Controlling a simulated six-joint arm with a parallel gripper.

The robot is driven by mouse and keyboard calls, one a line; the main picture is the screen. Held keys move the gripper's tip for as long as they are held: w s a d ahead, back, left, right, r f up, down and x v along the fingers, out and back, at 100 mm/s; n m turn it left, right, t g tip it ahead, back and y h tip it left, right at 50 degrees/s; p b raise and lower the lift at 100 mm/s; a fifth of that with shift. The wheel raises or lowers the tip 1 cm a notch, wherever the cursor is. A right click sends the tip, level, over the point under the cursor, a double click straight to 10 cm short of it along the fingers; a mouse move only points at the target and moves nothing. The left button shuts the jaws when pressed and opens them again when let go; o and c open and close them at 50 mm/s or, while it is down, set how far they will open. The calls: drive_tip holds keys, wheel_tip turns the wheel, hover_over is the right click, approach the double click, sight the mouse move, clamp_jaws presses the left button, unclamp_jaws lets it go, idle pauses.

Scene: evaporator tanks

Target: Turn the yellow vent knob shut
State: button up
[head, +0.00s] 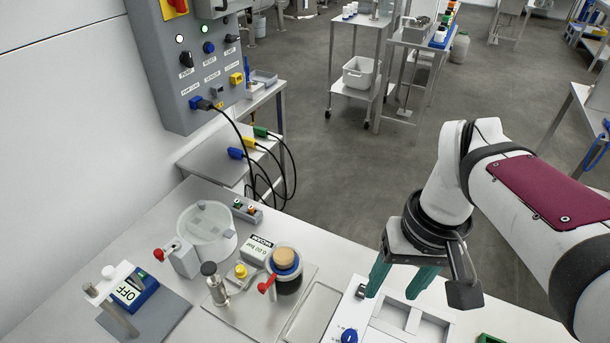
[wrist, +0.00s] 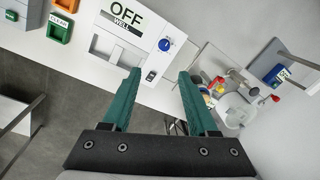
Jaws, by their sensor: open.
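A small yellow knob (head: 241,271) sits on a grey plate on the bench, between a metal fitting with a dark cap (head: 212,280) and a cork-topped vessel (head: 284,262) with a red lever. Its turned position is too small to tell. My gripper (head: 398,283) is open and empty, its green fingers pointing down over the white unit at the right, well to the right of the knob. In the wrist view my open gripper (wrist: 160,75) faces the white unit marked OFF and WELL (wrist: 125,30); the knob's cluster is small at the right.
A round clear tank (head: 206,232) stands behind left of the knob, with a red-knobbed valve (head: 160,254) beside it. A VACUUM display (head: 258,250) stands close behind the knob. A blue OFF unit (head: 136,290) is at the left. A shallow tray (head: 314,312) lies between knob and gripper.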

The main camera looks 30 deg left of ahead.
drive_tip(key=w+a+f+n, duration=0.1)
drive_tip(key=w+a+n, duration=0.45)
drive_tip(key=a, duration=0.55)
drive_tip(key=n+t, duration=0.1)
drive_tip(key=n, duration=1.1)
hover_over(240, 268)
wheel_tip(240, 268, down, 8)
drive_tip(key=shift+n+h, duration=0.35)
drive_tip(key=shift+h, duration=0.05)
wheel_tip(240, 268, down, 14)
drive_tip(key=shift+s+f, duration=0.15)
drive_tip(key=shift+f, duration=0.6)
drive_tip(key=shift+c, duration=0.2)
clamp_jaws()
